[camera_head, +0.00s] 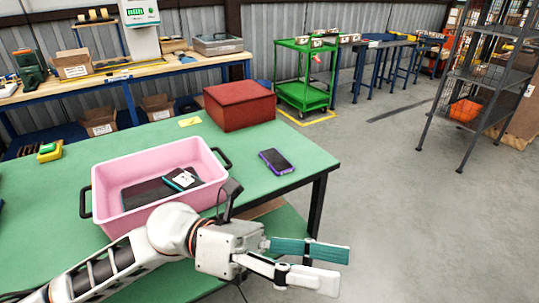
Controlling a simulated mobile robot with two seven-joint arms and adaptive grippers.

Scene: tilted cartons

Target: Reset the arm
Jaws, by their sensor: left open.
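My left arm comes in from the lower left, passing in front of the pink bin. My left gripper (335,267) hangs beyond the right edge of the green table, over the grey floor. Its upper finger shows a teal face and its lower finger is white. The fingers are apart, with a gap between them and nothing visible in it. My right gripper is not in view.
The pink bin (104,187) with black handles stands on the green table (265,208), holding dark flat items. A purple phone (277,161) lies right of it. A red box (239,105) stands behind.

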